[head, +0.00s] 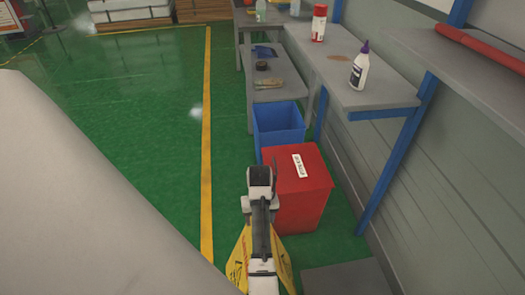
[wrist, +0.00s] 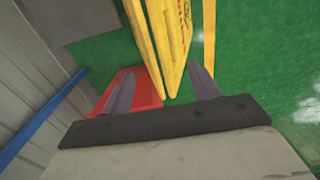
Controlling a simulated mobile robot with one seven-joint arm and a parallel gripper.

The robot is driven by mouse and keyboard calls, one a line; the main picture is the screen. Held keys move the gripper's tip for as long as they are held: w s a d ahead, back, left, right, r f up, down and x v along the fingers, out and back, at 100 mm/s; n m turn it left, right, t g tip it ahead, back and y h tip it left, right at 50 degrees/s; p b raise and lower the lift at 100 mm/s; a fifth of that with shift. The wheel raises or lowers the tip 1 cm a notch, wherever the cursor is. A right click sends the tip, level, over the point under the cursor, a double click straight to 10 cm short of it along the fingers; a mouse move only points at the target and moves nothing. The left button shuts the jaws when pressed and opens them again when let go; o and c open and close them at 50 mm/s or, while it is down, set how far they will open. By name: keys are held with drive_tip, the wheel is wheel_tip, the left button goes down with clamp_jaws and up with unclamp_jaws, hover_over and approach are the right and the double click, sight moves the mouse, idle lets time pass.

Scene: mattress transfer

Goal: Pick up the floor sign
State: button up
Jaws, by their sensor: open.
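The yellow floor sign (head: 238,262) stands on the green floor at the bottom middle of the head view, partly hidden behind my arm. In the wrist view the sign (wrist: 172,40) shows as two yellow panels with a narrow gap between them. My gripper (wrist: 160,82) is open, with one finger on each side of the sign's near end in that view. I cannot tell whether either finger touches the sign. In the head view my gripper (head: 262,180) is seen from above and its fingers are mostly hidden.
A red bin (head: 312,200) with a white label stands right beside my gripper. A blue bin (head: 278,122) is behind it. A grey workbench (head: 375,98) with bottles runs along the right wall. Open green floor (head: 150,110) lies left of the yellow line (head: 207,150).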

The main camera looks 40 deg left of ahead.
wheel_tip(320, 180, down, 4)
drive_tip(key=shift+d+f, duration=0.1)
drive_tip(key=shift+f, duration=0.05)
drive_tip(key=shift+s+d+f+p, duration=0.15)
drive_tip(key=shift+f+p, duration=0.35)
drive_tip(key=shift+f, duration=0.85)
drive_tip(key=shift+w+d+f+p, duration=0.15)
drive_tip(key=shift+f+p, duration=0.3)
drive_tip(key=shift+f, duration=0.85)
drive_tip(key=shift+s, duration=0.1)
clamp_jaws()
drive_tip(key=shift+r, duration=0.1)
